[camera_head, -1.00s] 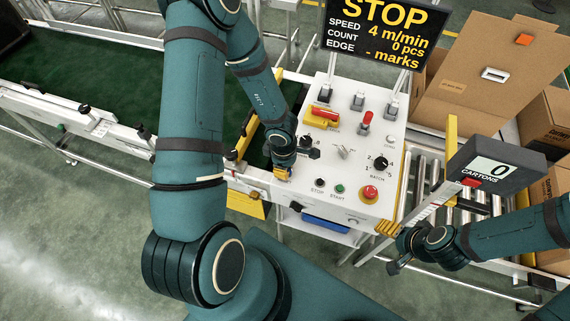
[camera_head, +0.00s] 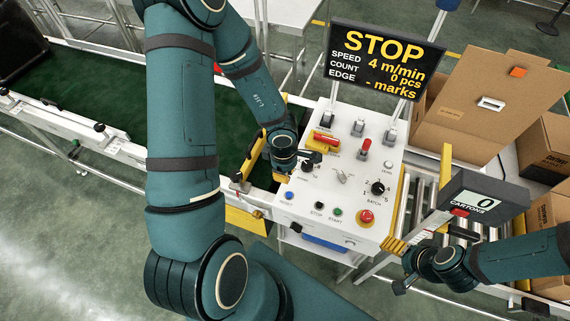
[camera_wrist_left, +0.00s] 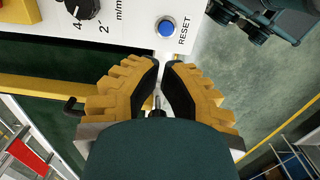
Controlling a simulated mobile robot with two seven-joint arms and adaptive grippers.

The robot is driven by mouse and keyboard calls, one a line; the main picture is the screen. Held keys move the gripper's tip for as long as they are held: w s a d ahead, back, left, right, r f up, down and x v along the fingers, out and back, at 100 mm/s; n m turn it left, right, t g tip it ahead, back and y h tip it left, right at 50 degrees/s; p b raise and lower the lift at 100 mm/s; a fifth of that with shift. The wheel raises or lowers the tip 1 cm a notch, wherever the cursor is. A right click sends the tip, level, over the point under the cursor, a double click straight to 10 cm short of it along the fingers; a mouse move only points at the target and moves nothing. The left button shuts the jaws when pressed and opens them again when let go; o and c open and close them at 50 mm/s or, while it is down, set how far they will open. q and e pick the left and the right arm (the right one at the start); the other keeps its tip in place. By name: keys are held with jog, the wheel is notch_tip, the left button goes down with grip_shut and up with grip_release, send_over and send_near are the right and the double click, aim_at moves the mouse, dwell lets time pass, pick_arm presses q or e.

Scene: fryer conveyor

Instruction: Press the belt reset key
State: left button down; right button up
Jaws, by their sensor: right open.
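The blue belt reset key (camera_head: 289,196) sits at the front left corner of the white control panel (camera_head: 325,215). In the left wrist view the key (camera_wrist_left: 166,27), labelled RESET, is uncovered, just beyond my left gripper's fingertips (camera_wrist_left: 162,62). Those yellow-and-black fingers are together at the tips with nothing seen between them, and do not appear to touch the key. In the head view my left wrist is above the panel's left edge, behind the key; its fingers are mostly hidden. My right gripper (camera_head: 400,266) is open and empty, low beside the panel's right front corner.
A display (camera_head: 385,58) reads STOP. A carton counter (camera_head: 484,203) shows 0 on the right. The green belt (camera_head: 100,95) lies left.

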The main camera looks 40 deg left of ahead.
pick_arm(q)
jog(key=shift+r, duration=1.65)
jog(key=shift+s, duration=0.1)
